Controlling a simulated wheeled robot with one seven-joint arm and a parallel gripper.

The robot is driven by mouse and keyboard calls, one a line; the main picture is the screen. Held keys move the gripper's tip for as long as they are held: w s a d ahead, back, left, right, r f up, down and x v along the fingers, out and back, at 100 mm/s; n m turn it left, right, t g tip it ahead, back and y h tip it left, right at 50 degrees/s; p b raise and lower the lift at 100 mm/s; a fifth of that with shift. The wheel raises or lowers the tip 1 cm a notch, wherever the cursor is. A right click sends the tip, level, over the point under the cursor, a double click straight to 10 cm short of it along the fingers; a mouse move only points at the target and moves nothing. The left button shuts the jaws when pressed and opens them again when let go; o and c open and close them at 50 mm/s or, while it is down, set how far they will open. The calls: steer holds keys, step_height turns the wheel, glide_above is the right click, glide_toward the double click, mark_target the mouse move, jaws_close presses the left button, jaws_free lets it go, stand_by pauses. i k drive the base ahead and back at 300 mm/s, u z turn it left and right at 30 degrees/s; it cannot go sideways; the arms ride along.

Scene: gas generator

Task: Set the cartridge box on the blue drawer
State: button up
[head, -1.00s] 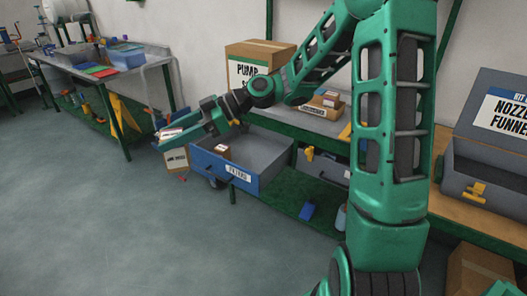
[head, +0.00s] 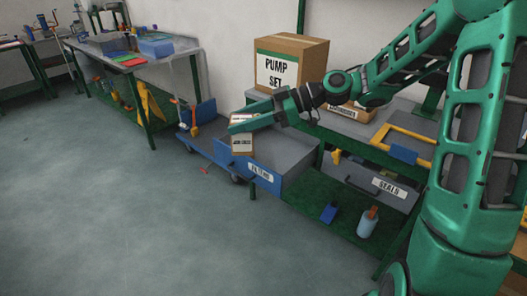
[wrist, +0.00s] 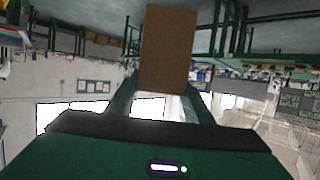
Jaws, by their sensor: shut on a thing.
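The cartridge box (head: 242,144), a small brown box with a white label, hangs roughly upright at the tips of my green gripper (head: 241,125). In the wrist view the box's plain brown face (wrist: 168,48) stands between the two fingers (wrist: 160,100), which are shut on it. The blue drawer (head: 272,181), labelled FILTERS, is pulled out from the bench. In the head view the box overlaps the drawer's left end; its height above the drawer is hard to tell. The gripper and box hide part of the drawer's inside.
A blue trolley (head: 204,142) stands just left of the drawer. A PUMP SET carton (head: 290,62) sits on the bench behind. A closed SEALS drawer (head: 368,186) and a lower green shelf (head: 300,198) are to the right.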

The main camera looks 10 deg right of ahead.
mark_target(262, 148)
steer(key=z, duration=0.05)
steer(key=i, duration=1)
steer(key=u, duration=0.05)
